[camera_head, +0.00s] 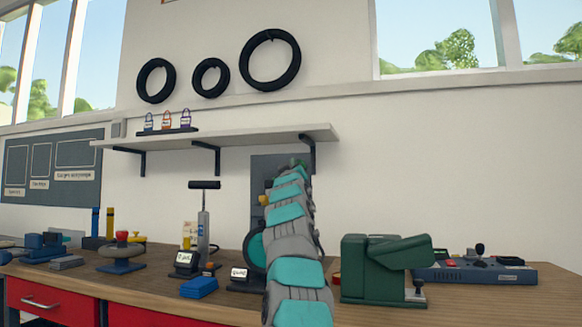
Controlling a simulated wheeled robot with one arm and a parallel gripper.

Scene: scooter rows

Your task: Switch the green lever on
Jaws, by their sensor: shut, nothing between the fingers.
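A dark grey panel (265,165) is fixed to the wall under the right part of the shelf. A small green piece (297,162) shows in front of it, just above the top of my arm; it may be the green lever's end, but its position is not readable. A yellow knob (263,199) sits lower on the panel's left side. My teal and grey arm rises from the bottom middle and covers much of the panel. My gripper is hidden behind my own arm links, so any contact with the lever cannot be seen.
The workbench (140,284) holds a dark green machine (375,270) right of my arm and a blue control box (480,270) farther right. A pump (204,225), blue block (199,287) and red-topped valve (122,252) stand left. The shelf (240,137) overhangs the panel. Wall right of the panel is clear.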

